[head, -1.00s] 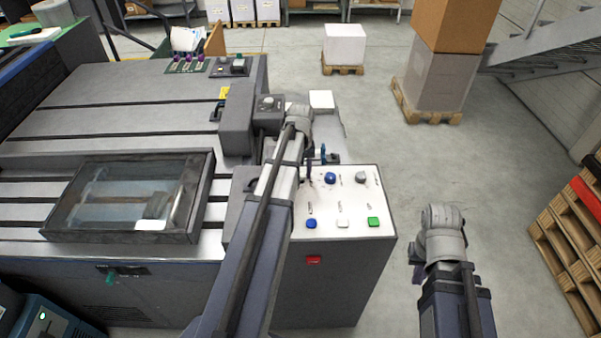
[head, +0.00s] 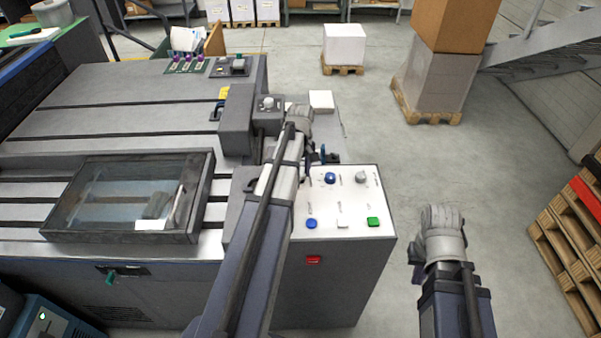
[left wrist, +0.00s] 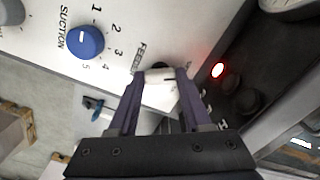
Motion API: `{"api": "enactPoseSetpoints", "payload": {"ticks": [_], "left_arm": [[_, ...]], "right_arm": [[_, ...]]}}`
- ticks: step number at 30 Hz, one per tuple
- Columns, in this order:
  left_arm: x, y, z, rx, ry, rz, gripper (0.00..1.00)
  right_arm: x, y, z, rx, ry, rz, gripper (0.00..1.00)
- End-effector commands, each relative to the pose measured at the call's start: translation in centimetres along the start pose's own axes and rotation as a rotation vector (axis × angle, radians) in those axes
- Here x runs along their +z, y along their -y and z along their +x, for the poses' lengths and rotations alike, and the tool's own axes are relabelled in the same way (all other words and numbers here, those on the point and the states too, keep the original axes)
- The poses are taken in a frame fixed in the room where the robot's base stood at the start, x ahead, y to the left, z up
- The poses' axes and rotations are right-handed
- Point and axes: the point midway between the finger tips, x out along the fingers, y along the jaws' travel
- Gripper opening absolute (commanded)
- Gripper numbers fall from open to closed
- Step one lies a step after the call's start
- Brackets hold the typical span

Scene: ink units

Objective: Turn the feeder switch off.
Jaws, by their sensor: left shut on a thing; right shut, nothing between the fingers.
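The control panel (head: 345,205) is a white-topped cabinet beside the machine bed. In the left wrist view, the feeder switch (left wrist: 159,75) is a small knob with a pale bar and a dark base, next to a partly covered FEEDER label (left wrist: 139,58). My left gripper (left wrist: 157,82) is shut on this knob, one finger on each side. In the head view, my left gripper (head: 308,158) is at the panel's far left corner, and my arm hides the switch. My right gripper (head: 416,265) is to the right of the panel, away from it, shut and empty.
A blue SUCTION knob (left wrist: 85,41) is beside the feeder switch. A red light (left wrist: 218,70) glows on the other side. Blue, white and green (head: 373,222) buttons line the panel's near edge. A red button (head: 313,260) is on its front.

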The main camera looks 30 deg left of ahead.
Motion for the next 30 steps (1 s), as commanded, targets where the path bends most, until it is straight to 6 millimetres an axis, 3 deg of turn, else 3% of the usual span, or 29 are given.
{"api": "enactPoseSetpoints", "payload": {"ticks": [10,11,18,30], "left_arm": [[0.01,0.01,0.00,0.000,0.000,-0.005,0.00],[0.01,0.01,0.00,0.000,0.000,-0.005,0.52],[0.00,0.01,0.00,0.000,0.000,-0.003,0.79],[0.00,0.01,-0.46,0.000,0.000,-0.003,0.79]], "right_arm": [[0.00,0.00,0.00,0.000,0.000,0.000,0.00],[0.00,0.00,0.00,0.000,0.000,0.000,0.00],[0.00,0.00,0.00,0.000,0.000,0.000,0.00],[0.03,-0.04,-0.46,0.000,0.000,0.000,0.00]]}}
